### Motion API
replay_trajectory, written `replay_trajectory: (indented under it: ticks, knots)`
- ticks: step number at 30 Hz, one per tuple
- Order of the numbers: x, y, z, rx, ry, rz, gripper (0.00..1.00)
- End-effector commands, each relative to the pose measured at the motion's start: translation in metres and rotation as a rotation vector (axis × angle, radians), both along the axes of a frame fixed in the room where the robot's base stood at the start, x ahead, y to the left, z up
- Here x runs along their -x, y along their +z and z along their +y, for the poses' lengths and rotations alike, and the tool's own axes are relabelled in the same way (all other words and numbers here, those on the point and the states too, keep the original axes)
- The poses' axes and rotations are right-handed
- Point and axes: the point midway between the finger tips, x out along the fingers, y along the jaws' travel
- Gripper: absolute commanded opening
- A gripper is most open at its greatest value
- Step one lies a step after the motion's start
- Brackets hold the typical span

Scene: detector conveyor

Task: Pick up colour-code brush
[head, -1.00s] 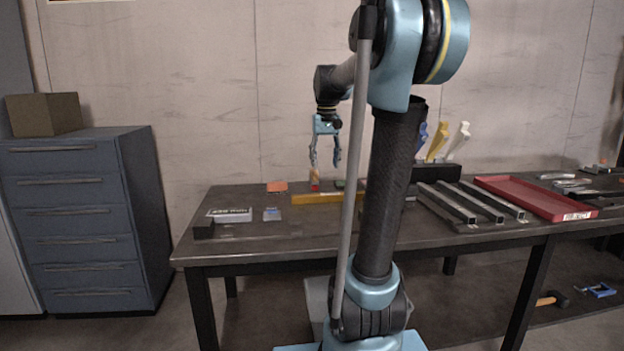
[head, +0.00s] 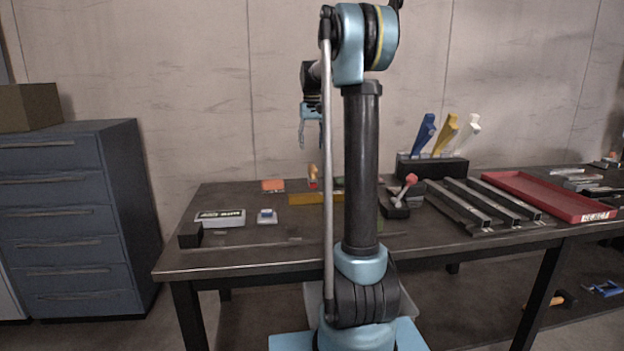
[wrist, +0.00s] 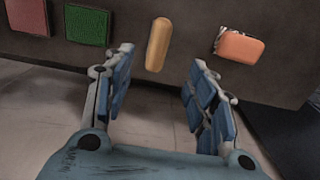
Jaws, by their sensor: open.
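A small upright item with an orange-yellow handle and a red lower part (head: 313,176), which I take for the colour-code brush, stands near the back of the table in the head view. In the wrist view its tan-orange rounded handle (wrist: 158,45) shows near the top, between the fingertip lines. My gripper (head: 311,142) hangs above it in the head view, pointing down. In the wrist view my gripper (wrist: 161,68) has its two blue-padded fingers wide apart with nothing between them. The handle is clear of both fingers.
An orange block (wrist: 240,46) lies beside the brush; green (wrist: 87,25) and red (wrist: 28,15) pads lie on the other side. A yellow bar (head: 306,198) lies in front. A black holder (head: 432,168) with blue, yellow and white tools stands right, beside a red tray (head: 545,197).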

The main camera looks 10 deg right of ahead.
Motion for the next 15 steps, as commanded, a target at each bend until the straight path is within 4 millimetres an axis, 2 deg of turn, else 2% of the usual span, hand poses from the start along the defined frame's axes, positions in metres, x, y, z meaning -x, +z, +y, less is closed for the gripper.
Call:
replay_trajectory:
  ticks: [9,15]
  knots:
    - [0.0,-0.055,-0.002,0.0,-0.002,0.0,0.52]
    - [0.0,-0.072,-0.002,0.0,-0.003,0.0,0.52]
